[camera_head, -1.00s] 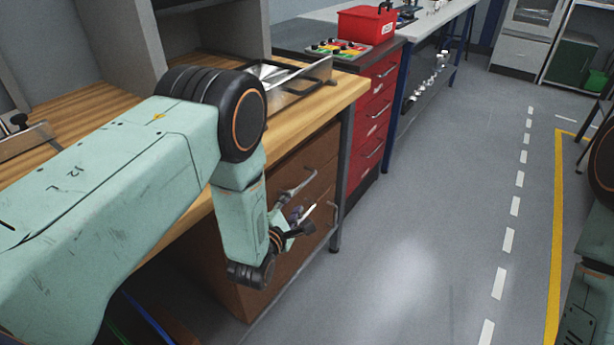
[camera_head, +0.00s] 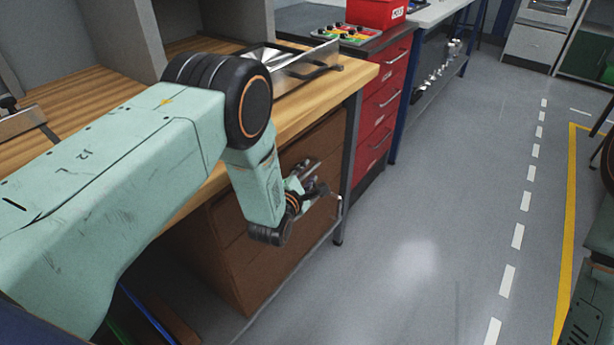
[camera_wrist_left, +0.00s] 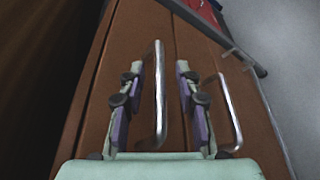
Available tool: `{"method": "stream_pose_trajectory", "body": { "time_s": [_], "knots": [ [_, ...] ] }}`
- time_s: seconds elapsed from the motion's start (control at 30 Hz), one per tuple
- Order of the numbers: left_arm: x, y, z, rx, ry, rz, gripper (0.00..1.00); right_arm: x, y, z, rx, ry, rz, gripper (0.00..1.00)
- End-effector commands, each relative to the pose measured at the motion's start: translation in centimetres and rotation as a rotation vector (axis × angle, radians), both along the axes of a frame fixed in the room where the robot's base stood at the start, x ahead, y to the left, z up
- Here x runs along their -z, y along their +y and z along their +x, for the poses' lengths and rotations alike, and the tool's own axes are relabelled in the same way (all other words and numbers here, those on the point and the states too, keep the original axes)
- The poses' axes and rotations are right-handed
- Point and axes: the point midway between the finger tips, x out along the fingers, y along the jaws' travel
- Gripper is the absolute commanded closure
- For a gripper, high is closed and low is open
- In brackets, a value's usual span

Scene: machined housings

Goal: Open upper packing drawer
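The brown drawer unit (camera_head: 245,255) stands under the wooden workbench. In the left wrist view its upper drawer front (camera_wrist_left: 118,60) carries a silver bar handle (camera_wrist_left: 160,112). My left gripper (camera_wrist_left: 158,75) is open, with one finger on each side of this handle and visible gaps between. In the head view my left gripper (camera_head: 312,190) is at the drawer fronts and hides most of the upper handle. The lower drawer's handle (camera_wrist_left: 231,112) is outside the fingers. The upper drawer looks shut. My right gripper is out of view.
The wooden bench top (camera_head: 300,118) overhangs the drawers, with a metal tray (camera_head: 305,68) on it. A grey bench leg (camera_head: 349,160) stands beside the unit. A red drawer cabinet (camera_head: 380,110) is beyond it. The grey floor (camera_head: 430,240) in front is clear.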

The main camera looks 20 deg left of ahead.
Motion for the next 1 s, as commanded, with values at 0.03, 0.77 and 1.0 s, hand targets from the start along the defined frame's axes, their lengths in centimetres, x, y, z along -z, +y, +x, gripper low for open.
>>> {"method": "stream_pose_trajectory", "body": {
  "time_s": [0.03,0.77,1.0],
  "knots": [
    [0.15,0.01,0.33,0.0,0.0,0.0,0.66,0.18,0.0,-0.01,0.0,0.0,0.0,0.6],
    [0.07,0.0,0.91,-0.001,0.001,0.0,1.0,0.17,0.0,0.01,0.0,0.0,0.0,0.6],
    [0.06,-0.01,0.91,0.0,0.0,0.0,1.0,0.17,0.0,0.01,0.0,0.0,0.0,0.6]
  ]
}}
